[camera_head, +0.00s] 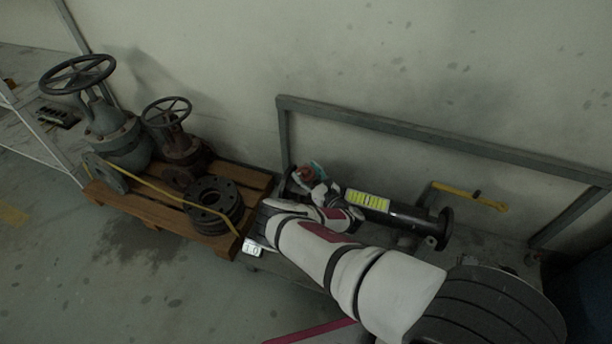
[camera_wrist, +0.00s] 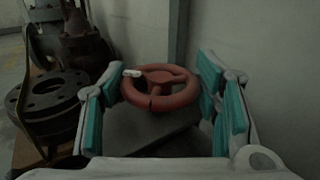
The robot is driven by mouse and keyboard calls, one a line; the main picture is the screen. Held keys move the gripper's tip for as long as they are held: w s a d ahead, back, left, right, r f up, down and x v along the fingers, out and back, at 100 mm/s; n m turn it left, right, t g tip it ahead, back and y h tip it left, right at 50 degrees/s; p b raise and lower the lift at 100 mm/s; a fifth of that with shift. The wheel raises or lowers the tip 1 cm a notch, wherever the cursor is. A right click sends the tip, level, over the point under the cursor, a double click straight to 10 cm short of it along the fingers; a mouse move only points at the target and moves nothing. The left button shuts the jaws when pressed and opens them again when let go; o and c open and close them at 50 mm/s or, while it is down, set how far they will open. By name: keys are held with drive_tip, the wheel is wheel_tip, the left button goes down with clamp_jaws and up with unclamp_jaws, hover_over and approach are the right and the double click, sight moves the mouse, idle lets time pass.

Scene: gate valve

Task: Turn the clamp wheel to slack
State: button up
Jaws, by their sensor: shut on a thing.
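The red clamp wheel (camera_wrist: 158,75) is in the middle of the wrist view, a spoked ring with a small pale tag on its upper left. It also shows as a small red patch in the head view (camera_head: 306,171), mostly hidden by my gripper. My gripper (camera_wrist: 160,92) has its teal-padded fingers on the left and right sides of the wheel, and it is shut on the wheel. The exact finger contact is dim. In the head view my gripper (camera_head: 309,180) is at the left end of a dark pipe (camera_head: 400,215) with a yellow label.
A wooden pallet (camera_head: 222,243) on the left carries a large gate valve (camera_head: 118,140), a smaller valve (camera_head: 180,145) and stacked flanges (camera_head: 213,203). A grey frame (camera_head: 420,135) stands along the wall behind the pipe. A yellow-handled tool (camera_head: 470,195) is at right. Open floor lies front left.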

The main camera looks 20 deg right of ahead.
sight(306, 172)
drive_tip(key=shift+n+g+y+b, duration=0.6)
drive_tip(key=shift+n+y, duration=0.1)
drive_tip(key=shift+y, duration=0.4)
drive_tip(key=o, duration=1.1)
drive_tip(key=shift+o, duration=0.2)
drive_tip(key=shift+r, duration=0.1)
wheel_tip(306, 172, up, 10)
drive_tip(key=shift+f, duration=0.1)
drive_tip(key=shift+w, duration=0.1)
